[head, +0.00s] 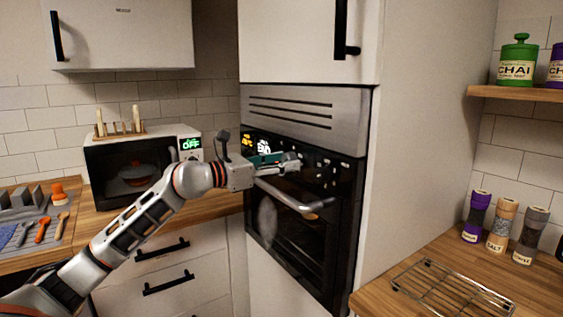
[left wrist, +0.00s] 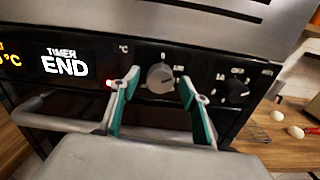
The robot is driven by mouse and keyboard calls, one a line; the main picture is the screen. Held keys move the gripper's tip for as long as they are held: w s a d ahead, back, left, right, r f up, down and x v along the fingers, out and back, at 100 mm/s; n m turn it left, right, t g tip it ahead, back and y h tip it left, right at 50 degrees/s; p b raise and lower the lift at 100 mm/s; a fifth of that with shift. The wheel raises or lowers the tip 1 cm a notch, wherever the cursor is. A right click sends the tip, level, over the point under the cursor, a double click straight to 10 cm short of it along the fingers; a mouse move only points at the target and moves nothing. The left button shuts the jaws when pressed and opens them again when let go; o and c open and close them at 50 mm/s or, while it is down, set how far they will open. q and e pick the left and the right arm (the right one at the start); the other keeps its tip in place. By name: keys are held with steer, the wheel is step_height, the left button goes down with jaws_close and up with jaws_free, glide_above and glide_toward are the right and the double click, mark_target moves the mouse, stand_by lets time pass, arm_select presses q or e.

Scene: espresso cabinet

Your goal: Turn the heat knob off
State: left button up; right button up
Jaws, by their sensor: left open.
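The heat knob (left wrist: 160,77), a round grey dial marked °C with a 0 at its top, is on the black oven panel in the left wrist view. My left gripper (left wrist: 160,88) is open, with one teal-lined finger on each side of the knob. I cannot tell whether the fingers touch it. In the head view my left gripper (head: 284,161) is at the panel and hides this knob. A darker second knob (left wrist: 238,92) is to the right. A small red light (left wrist: 110,83) glows left of the heat knob. My right gripper is out of view.
The oven's bar handle (head: 290,197) runs just below the gripper. The timer display (left wrist: 67,66) reads END. A microwave (head: 130,165) stands on the left counter. A wire rack (head: 450,288) and several spice jars (head: 502,226) are on the right counter.

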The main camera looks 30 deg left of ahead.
arm_select(q)
steer(key=c, duration=1.1)
